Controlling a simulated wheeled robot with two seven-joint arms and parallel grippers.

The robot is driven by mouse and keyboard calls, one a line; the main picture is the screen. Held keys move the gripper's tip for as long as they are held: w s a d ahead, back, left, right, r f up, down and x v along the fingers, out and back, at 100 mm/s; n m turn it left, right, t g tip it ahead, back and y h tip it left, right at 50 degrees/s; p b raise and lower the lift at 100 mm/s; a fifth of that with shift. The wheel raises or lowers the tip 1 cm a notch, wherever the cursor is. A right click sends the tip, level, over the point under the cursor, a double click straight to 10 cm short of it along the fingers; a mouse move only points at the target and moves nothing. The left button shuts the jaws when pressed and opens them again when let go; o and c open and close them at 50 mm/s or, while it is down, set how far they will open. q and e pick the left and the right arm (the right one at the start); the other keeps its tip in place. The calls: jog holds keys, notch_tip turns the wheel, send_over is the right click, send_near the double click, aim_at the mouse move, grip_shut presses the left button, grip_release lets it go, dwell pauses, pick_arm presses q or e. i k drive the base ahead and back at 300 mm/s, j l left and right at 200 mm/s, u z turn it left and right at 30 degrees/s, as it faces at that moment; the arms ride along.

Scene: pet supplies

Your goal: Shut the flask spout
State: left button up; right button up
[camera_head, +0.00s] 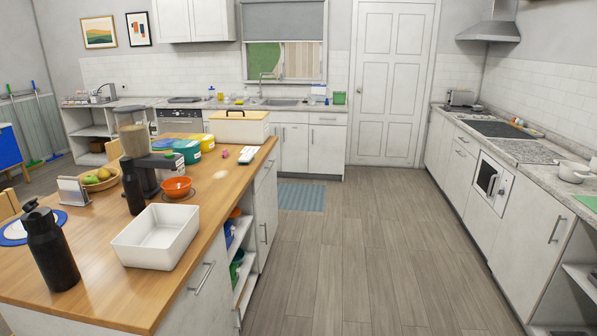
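A black flask (52,257) stands upright near the front left of the wooden island top. Its black cap (36,213) has a part jutting up to the left; it looks raised, but the detail is too small to be sure. A second, slimmer dark bottle (133,188) stands farther back beside the blender-like dispenser. Neither of my grippers is in view.
A white bin (157,238) stands right of the flask on the wooden island (105,308). A blue-rimmed plate (16,233) lies behind the flask. An orange bowl (177,187), fruit bowl (98,181) and dispenser (133,137) stand farther back. The floor (345,250) at right is clear.

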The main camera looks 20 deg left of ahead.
aim_at(32, 204)
jog(key=i+u, duration=0.35)
jog(key=i+l+u, duration=0.25)
jog(key=i+u, duration=0.15)
jog(key=i, duration=0.15)
jog(key=i+l+u, duration=0.7)
jog(key=i+l, duration=0.05)
jog(key=i, duration=0.1)
